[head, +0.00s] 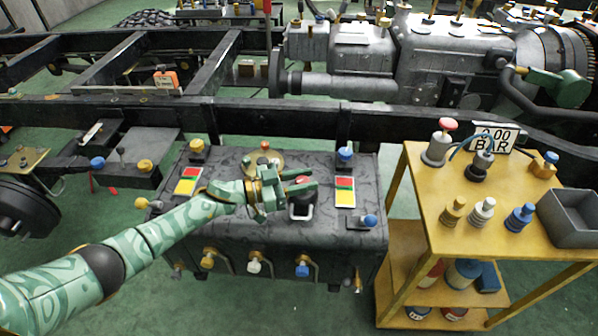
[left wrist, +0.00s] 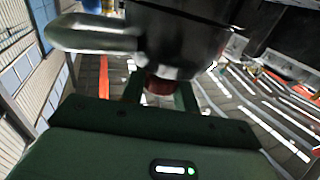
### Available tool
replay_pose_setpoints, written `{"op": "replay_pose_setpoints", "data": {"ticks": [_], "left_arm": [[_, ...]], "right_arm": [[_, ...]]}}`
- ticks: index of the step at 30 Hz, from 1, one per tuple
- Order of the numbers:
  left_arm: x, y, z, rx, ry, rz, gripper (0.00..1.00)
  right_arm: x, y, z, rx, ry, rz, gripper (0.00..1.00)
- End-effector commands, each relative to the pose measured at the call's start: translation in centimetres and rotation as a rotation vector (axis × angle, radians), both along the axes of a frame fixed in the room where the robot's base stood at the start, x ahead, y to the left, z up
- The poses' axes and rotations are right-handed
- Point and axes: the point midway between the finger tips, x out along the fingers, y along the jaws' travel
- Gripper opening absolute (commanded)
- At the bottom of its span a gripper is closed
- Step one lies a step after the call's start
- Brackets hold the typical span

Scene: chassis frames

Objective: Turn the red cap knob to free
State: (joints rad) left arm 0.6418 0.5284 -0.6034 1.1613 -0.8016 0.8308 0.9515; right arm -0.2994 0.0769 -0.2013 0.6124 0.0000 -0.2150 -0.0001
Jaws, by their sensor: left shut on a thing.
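The black round valve body (head: 301,207) stands on top of the dark grey tank, with a red cap knob (head: 302,180) at its top. My left gripper (head: 300,190) reaches in from the left and is shut at the knob, its green fingers covering much of it. In the left wrist view the dark red knob (left wrist: 160,85) shows between the two fingers, against the black body (left wrist: 180,40). The knob's marking and turn angle cannot be read. My right gripper is not in view.
Red, green and yellow plates (head: 345,190) flank the valve on the tank (head: 230,240). Blue and yellow knobs stand near the tank's corners. A black chassis rail runs behind.

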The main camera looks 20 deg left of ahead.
Motion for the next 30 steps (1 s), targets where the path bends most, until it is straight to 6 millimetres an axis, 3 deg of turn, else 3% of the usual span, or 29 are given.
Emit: {"op": "replay_pose_setpoints", "data": {"ticks": [1,12,30], "left_arm": [[-0.1,-0.1,1.3,-0.005,-0.005,0.043,0.07],[-0.1,-0.1,0.5,-0.009,0.002,0.395,0.07],[0.0,0.0,0.0,-0.006,0.001,0.812,0.07]], "right_arm": [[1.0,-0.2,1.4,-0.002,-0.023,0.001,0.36],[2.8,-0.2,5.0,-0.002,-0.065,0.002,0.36],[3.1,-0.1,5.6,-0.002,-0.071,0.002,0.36]]}}
